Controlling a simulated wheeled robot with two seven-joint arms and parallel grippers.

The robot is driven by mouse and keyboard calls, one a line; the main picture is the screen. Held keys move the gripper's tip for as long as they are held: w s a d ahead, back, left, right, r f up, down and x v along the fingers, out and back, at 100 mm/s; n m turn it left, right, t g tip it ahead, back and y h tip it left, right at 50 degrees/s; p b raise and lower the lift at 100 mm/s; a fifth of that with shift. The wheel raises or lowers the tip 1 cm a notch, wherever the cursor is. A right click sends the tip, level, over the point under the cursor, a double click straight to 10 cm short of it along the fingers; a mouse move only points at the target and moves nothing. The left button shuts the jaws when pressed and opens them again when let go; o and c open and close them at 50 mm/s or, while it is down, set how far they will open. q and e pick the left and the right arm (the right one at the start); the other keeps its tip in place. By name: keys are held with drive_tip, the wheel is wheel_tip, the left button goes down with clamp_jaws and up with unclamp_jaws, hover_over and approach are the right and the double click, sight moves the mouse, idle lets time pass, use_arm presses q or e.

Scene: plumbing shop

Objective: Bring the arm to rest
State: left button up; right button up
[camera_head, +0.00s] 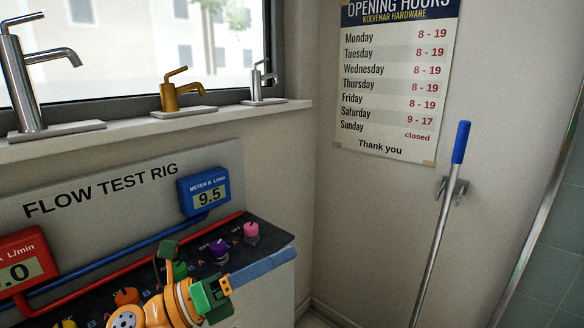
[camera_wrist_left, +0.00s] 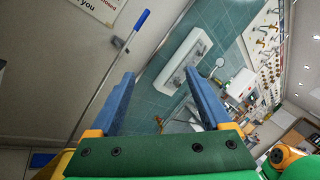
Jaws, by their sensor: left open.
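My left gripper (camera_head: 288,256) is at the lower middle of the head view, in front of and above the right part of the test rig's dark panel. Its blue fingers point right and overlap there, seen nearly edge-on. In the left wrist view the two blue fingers of the left gripper (camera_wrist_left: 159,74) stand well apart with nothing between them. The gripper is open and empty. My orange and green left wrist hides part of the panel. My right gripper is not in view.
The flow test rig panel (camera_head: 270,234) carries several coloured knobs, including a purple knob (camera_head: 219,249) and a pink knob (camera_head: 250,231). A blue meter (camera_head: 205,191) and a red meter (camera_head: 24,262) stand behind. A blue-handled pole (camera_head: 442,230) hangs on the right wall.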

use_arm(q)
drive_tip(key=w+a+f+n+t+y, duration=0.2)
drive_tip(key=a+f+n+t+y, duration=0.3)
drive_tip(key=n, duration=0.7)
drive_tip(key=w+a+f+n+t+y, duration=0.15)
drive_tip(key=a+n+t+y, duration=0.25)
drive_tip(key=n+t+y, duration=0.55)
drive_tip(key=s+a+f+n+g+y, duration=0.2)
drive_tip(key=s+a+f+n+g, duration=0.1)
drive_tip(key=f+n+g, duration=0.3)
drive_tip(key=s+a+f+n+g+y, duration=0.25)
drive_tip(key=f+n, duration=0.25)
drive_tip(key=f, duration=0.3)
drive_tip(key=s+f+n+g, duration=0.3)
drive_tip(key=s+f+g, duration=0.35)
drive_tip(key=s, duration=0.35)
drive_tip(key=s+f+n+g, duration=0.3)
drive_tip(key=s+f+g, duration=0.2)
drive_tip(key=s+f, duration=0.4)
drive_tip(key=s+f+g+p, duration=0.1)
drive_tip(key=s+f, duration=0.2)
drive_tip(key=f, duration=1.1)
drive_tip(key=s+a+f+g+p, duration=0.1)
drive_tip(key=s+f, duration=0.7)
drive_tip(key=s, duration=0.4)
drive_tip(key=shift+a+f, duration=0.3)
